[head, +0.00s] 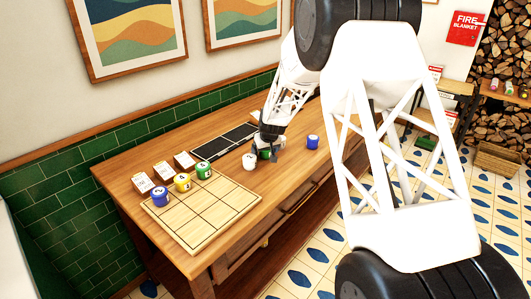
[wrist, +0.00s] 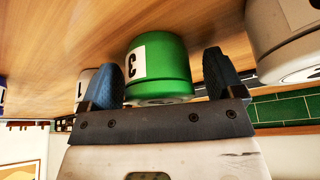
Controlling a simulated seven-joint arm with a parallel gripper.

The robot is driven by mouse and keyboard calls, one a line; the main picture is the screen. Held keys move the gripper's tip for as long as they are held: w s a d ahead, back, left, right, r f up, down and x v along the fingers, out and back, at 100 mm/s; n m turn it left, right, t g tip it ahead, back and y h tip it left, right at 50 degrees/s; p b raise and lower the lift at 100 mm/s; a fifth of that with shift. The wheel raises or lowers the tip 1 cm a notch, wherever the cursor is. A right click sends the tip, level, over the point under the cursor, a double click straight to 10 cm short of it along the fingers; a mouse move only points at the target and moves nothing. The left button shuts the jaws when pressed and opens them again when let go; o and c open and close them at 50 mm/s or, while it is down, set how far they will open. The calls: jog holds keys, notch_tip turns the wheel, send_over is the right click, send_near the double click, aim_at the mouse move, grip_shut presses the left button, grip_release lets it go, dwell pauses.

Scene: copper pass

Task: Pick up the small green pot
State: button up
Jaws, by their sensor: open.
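A green pot (wrist: 165,65) labelled 3 stands on the wooden table in the wrist view, upside down in that picture. My gripper (wrist: 163,80) is open, with one blue finger on each side of this pot. I cannot tell whether either finger touches it. In the head view my gripper (head: 268,146) is low over the table, and the green pot (head: 265,154) is partly hidden by it. Another green pot (head: 203,170) stands on the wooden grid board (head: 213,216).
A white pot (head: 249,161) stands close left of my gripper, and a blue pot (head: 313,141) to its right. A yellow pot (head: 182,183) and a blue pot (head: 160,196) are on the board. Small card boxes (head: 163,171) and a dark tray (head: 224,141) lie along the wall side.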

jog(key=c, duration=1.1)
jog(key=shift+r, duration=0.15)
jog(key=shift+r, duration=0.55)
jog(key=shift+v, duration=1.15)
jog(key=s, duration=0.5)
jog(key=s+d+r, duration=0.1)
jog(key=s, duration=0.9)
jog(key=shift+d+r, duration=0.15)
jog(key=shift+r, duration=0.15)
